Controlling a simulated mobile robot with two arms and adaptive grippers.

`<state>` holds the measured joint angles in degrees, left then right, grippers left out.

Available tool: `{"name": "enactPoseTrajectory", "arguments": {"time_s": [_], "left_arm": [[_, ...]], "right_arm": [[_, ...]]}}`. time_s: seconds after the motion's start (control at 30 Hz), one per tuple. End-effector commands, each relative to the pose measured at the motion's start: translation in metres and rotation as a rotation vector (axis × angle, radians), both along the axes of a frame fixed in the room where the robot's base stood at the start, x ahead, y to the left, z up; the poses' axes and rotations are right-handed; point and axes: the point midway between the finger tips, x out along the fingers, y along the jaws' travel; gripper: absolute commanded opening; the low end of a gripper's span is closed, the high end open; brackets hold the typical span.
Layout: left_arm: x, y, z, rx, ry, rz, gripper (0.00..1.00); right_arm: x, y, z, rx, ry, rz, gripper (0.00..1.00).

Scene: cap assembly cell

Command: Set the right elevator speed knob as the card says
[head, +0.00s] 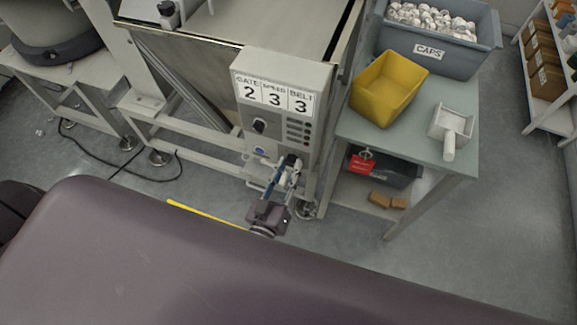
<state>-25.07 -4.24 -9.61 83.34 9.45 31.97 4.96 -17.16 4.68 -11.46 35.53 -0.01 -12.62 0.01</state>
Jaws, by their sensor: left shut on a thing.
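The grey control box (275,98) stands in the middle of the head view. Its white card (273,94) reads GATE 2, SPEED 3, BELT 3. A black knob (259,126) sits on the left of the box's front face, clear of my gripper. My left gripper (291,164) is at the lower right of that face, shut on what seems to be the speed knob. The fingers hide that knob, so its pointer and setting cannot be read. My right gripper is not in view.
Right of the box, a table (408,142) bears a yellow bin (388,88), a white scoop (451,128) and a grey CAPS crate (468,50). A dark bin with a red tag (362,163) sits on its lower shelf. A black cable (120,168) lies on the floor at left.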

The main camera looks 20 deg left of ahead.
Motion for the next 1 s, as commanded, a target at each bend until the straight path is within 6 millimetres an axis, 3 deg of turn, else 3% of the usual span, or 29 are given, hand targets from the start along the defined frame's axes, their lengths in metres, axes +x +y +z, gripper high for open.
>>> {"name": "enactPoseTrajectory", "arguments": {"time_s": [0.7,1.0], "left_arm": [[-0.0009,-0.0001,-0.0024,-0.673,0.027,-0.001,0.01],[-0.0009,-0.0003,-0.0023,-0.883,0.034,0.000,0.01]], "right_arm": [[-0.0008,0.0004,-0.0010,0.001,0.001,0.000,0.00],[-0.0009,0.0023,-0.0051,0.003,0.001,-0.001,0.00]]}}
